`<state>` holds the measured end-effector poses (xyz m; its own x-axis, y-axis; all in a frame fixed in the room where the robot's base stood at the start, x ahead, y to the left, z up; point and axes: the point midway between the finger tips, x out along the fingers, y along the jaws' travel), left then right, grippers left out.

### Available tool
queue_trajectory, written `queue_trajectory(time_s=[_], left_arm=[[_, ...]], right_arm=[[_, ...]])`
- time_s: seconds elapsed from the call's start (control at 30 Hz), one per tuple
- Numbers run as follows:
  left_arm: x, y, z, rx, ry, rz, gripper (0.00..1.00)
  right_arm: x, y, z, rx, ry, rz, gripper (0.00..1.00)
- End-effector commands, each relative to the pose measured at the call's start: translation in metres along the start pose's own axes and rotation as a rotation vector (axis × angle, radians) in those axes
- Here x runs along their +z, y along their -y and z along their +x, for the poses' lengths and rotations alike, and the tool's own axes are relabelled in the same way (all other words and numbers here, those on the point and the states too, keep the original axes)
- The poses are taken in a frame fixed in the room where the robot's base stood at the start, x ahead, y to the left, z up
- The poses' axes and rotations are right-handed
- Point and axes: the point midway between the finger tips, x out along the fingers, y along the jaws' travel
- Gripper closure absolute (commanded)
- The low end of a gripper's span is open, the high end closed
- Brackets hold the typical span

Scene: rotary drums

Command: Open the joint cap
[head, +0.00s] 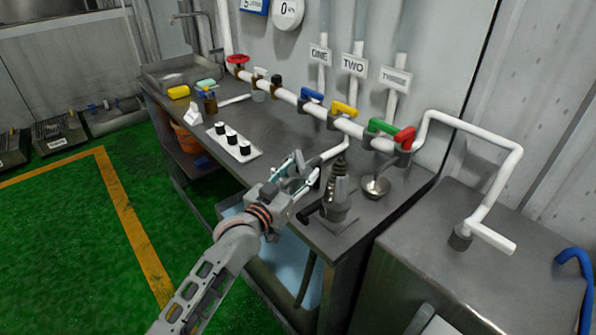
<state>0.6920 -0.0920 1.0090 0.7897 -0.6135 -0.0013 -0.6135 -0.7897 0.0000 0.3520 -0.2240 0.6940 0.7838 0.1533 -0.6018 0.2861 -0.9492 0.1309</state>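No part is marked as the joint cap, and I cannot tell for certain which one it is. A dark grey ribbed fitting (339,190) stands upright on a plate near the bench's front right corner, with a black handle (310,212) at its lower left. A white branch pipe (336,151) bends down from the main pipe behind it. My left gripper (301,173) is just left of the fitting, over the bench. Its fingers look apart and I see nothing held. Whether it touches the pipe end is hidden. My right gripper is not in view.
The metal bench (287,125) carries a white tray (232,142) with several black-topped items and a metal bowl (376,187). Coloured valve handles, including a red one (405,137), line the wall pipe. A metal cabinet (480,275) stands right.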

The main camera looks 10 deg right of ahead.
Motion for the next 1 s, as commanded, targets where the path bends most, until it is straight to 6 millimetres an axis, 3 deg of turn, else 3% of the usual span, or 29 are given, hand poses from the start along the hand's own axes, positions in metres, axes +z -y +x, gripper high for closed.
queue_trajectory(time_s=[0.53, 0.57, 0.6, 1.0], left_arm=[[-0.0043, 0.0002, 0.0019, -0.007, -0.008, -0.001, 0.93], [-0.0043, 0.0002, 0.0019, -0.007, -0.008, -0.001, 0.49], [-0.0042, 0.0002, 0.0019, -0.007, -0.008, 0.000, 0.39], [-0.0008, 0.0001, -0.0007, -0.007, -0.002, 0.000, 0.37]], right_arm=[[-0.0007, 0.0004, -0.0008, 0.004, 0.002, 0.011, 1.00], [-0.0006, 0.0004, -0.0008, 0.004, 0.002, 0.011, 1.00], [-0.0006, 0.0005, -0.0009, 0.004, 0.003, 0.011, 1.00], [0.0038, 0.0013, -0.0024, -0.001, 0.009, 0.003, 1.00]])
